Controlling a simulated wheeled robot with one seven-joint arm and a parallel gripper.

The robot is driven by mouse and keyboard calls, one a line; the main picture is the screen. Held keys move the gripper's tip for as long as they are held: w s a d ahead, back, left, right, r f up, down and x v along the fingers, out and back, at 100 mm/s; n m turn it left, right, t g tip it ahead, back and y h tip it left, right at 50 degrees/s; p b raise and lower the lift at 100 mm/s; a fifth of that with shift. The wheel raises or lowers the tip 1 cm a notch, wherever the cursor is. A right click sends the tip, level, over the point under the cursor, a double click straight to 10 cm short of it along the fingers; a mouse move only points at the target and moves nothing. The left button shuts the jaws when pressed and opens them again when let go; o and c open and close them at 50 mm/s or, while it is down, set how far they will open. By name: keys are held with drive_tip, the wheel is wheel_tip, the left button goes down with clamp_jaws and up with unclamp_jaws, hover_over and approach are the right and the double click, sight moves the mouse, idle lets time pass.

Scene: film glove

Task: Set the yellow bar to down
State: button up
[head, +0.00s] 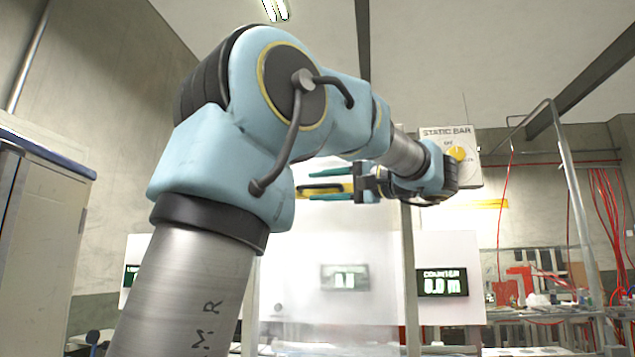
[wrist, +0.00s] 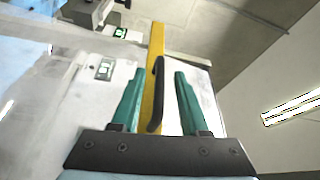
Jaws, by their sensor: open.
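The yellow bar (wrist: 156,42) shows in the wrist view as a long strip running away from my gripper (wrist: 159,73), with a black curved handle (wrist: 156,92) on it. The handle lies between the two green fingers, which stand apart on either side of it. I see no clear contact with either finger. In the head view, part of the yellow bar (head: 325,187) shows between the fingers of my gripper (head: 311,185), which point left. The bar's far end and mounting are partly hidden by my arm.
A white box labelled STATIC BAR with a yellow knob (head: 457,154) is at the right of my wrist. A COUNTER display (head: 442,282) sits on the white panel below. A metal post (head: 410,270) stands below my wrist. Red cables (head: 607,205) hang at the right.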

drive_tip(key=shift+w+a, duration=0.3)
drive_tip(key=shift+a, duration=0.15)
clamp_jaws()
idle(1.2)
